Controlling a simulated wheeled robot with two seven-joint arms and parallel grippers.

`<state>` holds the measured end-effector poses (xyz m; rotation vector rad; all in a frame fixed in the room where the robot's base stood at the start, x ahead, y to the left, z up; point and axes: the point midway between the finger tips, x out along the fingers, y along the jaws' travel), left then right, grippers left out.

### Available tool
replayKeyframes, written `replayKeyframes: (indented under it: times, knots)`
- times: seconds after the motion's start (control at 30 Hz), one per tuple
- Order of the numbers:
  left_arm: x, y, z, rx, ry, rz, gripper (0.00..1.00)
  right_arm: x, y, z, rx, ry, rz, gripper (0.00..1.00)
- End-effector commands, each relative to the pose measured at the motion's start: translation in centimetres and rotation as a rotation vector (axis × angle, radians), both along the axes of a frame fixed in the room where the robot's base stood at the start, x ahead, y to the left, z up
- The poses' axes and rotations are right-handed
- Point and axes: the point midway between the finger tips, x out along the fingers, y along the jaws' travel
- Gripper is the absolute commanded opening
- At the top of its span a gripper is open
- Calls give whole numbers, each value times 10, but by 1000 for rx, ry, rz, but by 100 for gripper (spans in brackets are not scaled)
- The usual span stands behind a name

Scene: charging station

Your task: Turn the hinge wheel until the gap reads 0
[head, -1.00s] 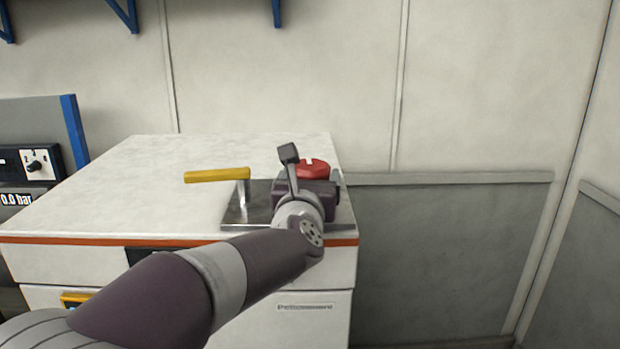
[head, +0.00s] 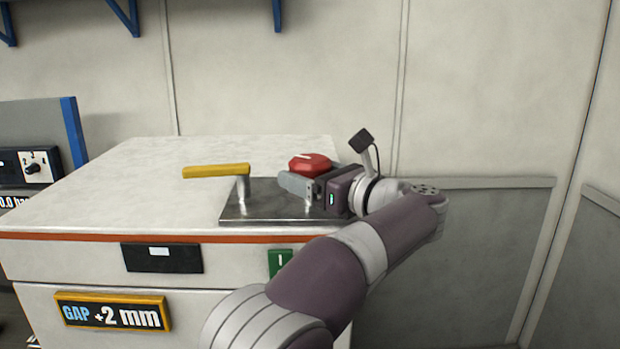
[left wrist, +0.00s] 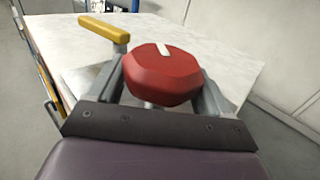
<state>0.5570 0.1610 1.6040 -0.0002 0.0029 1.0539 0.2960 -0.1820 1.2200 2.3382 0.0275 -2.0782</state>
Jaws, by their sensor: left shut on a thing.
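The red hinge wheel (head: 310,163) stands on a metal plate (head: 262,212) on top of the white cabinet, with a white mark on its top. My left gripper (head: 298,183) comes at it from the right and is shut on the wheel. In the left wrist view the red wheel (left wrist: 160,76) sits between the two grey fingers. The gap display (head: 113,312) on the cabinet front reads +2 mm. My right gripper is not in view.
A yellow lever (head: 216,171) on a metal post stands left of the wheel. A green switch (head: 280,263) and a dark panel (head: 161,258) are on the cabinet front. A grey unit with a dial (head: 34,167) stands at the left. The cabinet top (head: 130,185) is otherwise clear.

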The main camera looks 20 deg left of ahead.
Motion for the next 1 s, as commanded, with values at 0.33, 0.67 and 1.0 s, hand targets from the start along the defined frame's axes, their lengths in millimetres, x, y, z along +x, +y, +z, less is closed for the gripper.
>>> replayKeyframes:
  times: [0.33,0.67,1.0]
  knots:
    - [1,0,6,2,0,319,49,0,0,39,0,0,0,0]
    - [0,0,4,2,-4,460,49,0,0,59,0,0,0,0]
    - [0,1,4,1,-7,526,49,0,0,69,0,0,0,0]
